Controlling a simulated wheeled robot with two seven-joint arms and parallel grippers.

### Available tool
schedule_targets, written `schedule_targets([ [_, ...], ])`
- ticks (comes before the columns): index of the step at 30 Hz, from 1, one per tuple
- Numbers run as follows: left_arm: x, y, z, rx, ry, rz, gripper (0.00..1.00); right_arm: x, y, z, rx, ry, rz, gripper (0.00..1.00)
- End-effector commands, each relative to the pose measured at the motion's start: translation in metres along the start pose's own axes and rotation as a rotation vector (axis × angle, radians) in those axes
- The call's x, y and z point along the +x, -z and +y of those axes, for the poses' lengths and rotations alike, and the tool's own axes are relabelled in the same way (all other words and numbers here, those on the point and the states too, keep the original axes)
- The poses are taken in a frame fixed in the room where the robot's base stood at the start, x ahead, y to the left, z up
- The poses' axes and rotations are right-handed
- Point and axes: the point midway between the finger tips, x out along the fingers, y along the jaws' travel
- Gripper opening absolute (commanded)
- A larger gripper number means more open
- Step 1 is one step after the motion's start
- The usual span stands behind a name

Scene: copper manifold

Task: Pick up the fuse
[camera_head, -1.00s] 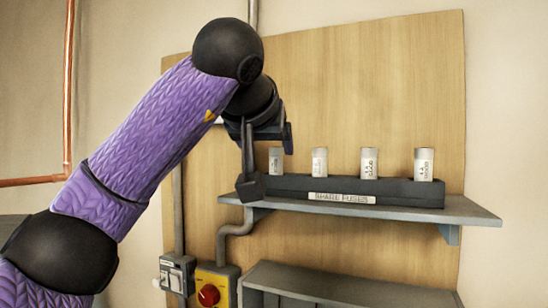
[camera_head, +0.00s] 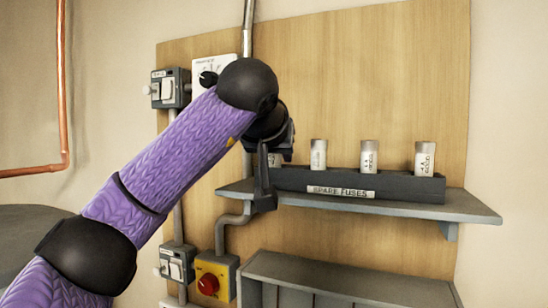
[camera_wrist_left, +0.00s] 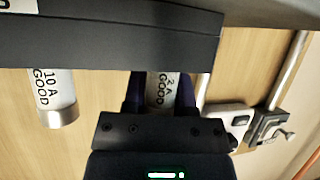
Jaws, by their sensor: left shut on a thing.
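Several white fuses with metal caps stand upright in a black rack labelled "SPARE FUSES" (camera_head: 400,186) in the head view. My left gripper (camera_head: 268,168) is at the rack's left end and partly hides the leftmost fuse (camera_head: 279,159). In the left wrist view, which looks upside down, my left gripper (camera_wrist_left: 160,90) is shut on a fuse marked "2 A GOOD" (camera_wrist_left: 162,90), one finger on each side. The fuse's far end meets the rack (camera_wrist_left: 90,50); I cannot tell whether it is still seated. A "10 A GOOD" fuse (camera_wrist_left: 53,95) stands beside it. My right gripper is not in view.
The rack sits on a grey shelf (camera_head: 465,208) on a wooden board (camera_head: 400,80). A yellow box with a red knob (camera_head: 213,278), switches (camera_head: 177,263) and a conduit are at the left. A grey open box (camera_head: 350,290) is below. Space above the fuses is clear.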

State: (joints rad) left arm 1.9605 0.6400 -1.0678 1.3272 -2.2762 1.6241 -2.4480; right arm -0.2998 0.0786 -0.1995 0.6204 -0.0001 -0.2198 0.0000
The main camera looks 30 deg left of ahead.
Motion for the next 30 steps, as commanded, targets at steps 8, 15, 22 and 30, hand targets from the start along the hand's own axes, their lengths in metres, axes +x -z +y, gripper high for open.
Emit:
schedule_targets([
  [8,-0.003,0.006,0.0,0.0,0.0,0.001,0.0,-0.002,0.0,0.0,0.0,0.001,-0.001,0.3],
  [15,-0.029,0.053,0.0,-0.003,0.0,0.002,0.0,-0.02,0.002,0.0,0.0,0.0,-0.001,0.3],
  [22,-0.046,0.085,0.0,-0.002,0.0,0.001,0.0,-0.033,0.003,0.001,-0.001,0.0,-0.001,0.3],
  [30,-0.048,0.088,0.0,-0.001,0.001,0.001,0.0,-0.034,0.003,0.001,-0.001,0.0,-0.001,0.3],
])
